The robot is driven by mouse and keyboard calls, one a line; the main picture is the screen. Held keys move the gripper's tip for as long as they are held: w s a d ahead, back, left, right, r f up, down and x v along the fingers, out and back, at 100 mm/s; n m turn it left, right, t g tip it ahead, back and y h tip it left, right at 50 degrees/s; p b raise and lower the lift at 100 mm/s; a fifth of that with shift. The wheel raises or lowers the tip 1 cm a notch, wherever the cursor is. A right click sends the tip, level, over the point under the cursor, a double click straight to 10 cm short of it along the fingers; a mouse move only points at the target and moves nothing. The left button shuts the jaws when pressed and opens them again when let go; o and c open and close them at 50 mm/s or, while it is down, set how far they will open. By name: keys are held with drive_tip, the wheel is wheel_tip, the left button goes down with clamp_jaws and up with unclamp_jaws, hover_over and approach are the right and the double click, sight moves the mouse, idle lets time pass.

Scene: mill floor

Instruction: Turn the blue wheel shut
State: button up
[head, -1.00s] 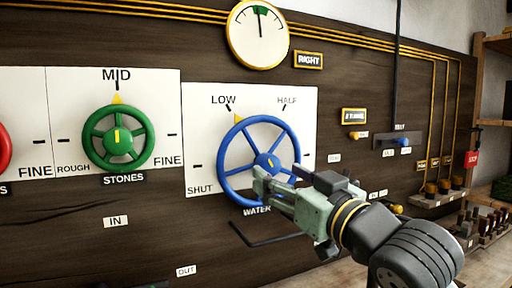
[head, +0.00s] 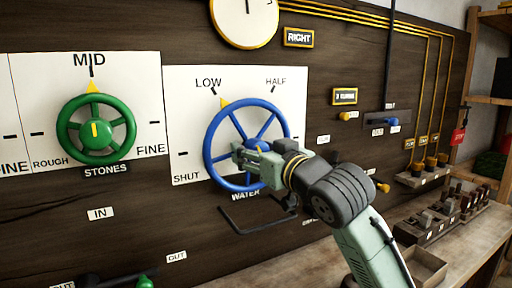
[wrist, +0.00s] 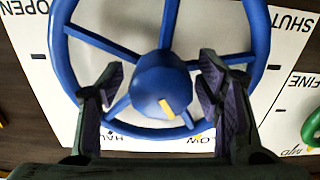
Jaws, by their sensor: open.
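The blue wheel (head: 208,130) is mounted on a white dial plate marked SHUT, LOW and HALF, above the WATER label. Its yellow pointer (head: 225,103) sits close to the LOW tick. My gripper (head: 246,156) is in front of the wheel and hides much of its hub and lower right. In the wrist view, the blue hub (wrist: 150,82) lies between the two spread fingers of my gripper (wrist: 160,85). The fingers are open, one on either side of the hub, over the spokes. I cannot tell whether they touch the wheel.
A green STONES wheel (head: 70,128) is left of the blue one. A dark bent rod (head: 262,229) juts out below it. A round gauge (head: 244,12) hangs above. A yellow knob (head: 383,187) and a wooden bench (head: 330,262) are at the right and below.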

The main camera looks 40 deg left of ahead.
drive_tip(key=c, duration=1.2)
drive_tip(key=shift+o, duration=0.2)
drive_tip(key=shift+n, duration=0.4)
drive_tip(key=n+b, duration=0.1)
drive_tip(key=n, duration=0.4)
drive_tip(key=shift+n+b, duration=0.3)
drive_tip(key=shift+b, duration=0.05)
drive_tip(key=n+b, duration=0.1)
drive_tip(key=n, duration=0.4)
drive_tip(key=shift+n, duration=0.4)
